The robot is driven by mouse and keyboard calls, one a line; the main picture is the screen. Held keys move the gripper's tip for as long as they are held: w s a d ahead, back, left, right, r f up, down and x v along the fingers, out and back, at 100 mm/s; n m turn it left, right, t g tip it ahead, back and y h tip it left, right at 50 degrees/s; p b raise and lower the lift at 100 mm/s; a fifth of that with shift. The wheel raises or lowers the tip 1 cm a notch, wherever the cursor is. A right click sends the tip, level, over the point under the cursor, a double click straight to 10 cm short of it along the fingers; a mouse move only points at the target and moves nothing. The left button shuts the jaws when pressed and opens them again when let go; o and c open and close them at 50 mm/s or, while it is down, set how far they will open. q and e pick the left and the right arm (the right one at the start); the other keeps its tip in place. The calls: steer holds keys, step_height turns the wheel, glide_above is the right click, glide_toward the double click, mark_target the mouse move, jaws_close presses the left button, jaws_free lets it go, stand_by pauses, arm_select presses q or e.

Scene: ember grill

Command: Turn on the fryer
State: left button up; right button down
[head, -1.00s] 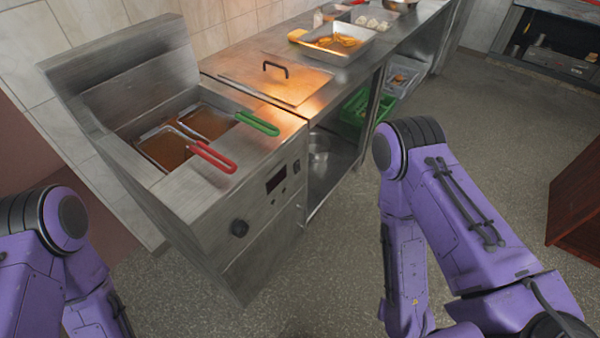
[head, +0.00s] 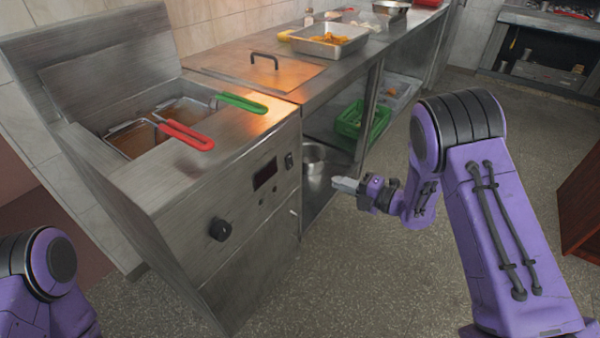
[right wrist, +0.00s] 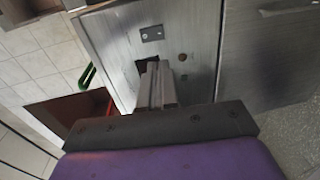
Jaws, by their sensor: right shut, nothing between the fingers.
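The fryer (head: 235,205) is a steel unit at the left in the head view, with two baskets in brown oil. Its front panel has a black knob (head: 220,229), a dark display (head: 265,175) and a small dark switch (head: 289,161) at the upper right. My right gripper (head: 338,184) is shut and empty, to the right of the panel and apart from it. In the right wrist view its fingers (right wrist: 153,68) point at the panel and partly cover the dark display (right wrist: 145,66); the switch plate (right wrist: 152,34) shows beyond them. My left gripper is out of view.
Red (head: 186,135) and green (head: 242,103) basket handles stick out over the fryer's front edge. A steel counter (head: 230,58) with a food tray (head: 328,40) adjoins it. A green crate (head: 362,120) and pot sit below. Open floor lies in front.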

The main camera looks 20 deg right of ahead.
mark_target(291, 166)
steer(key=p+x, duration=0.1)
steer(key=x, duration=1.3)
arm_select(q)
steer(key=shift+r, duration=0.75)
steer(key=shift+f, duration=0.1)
arm_select(e)
steer(key=shift+f, duration=0.1)
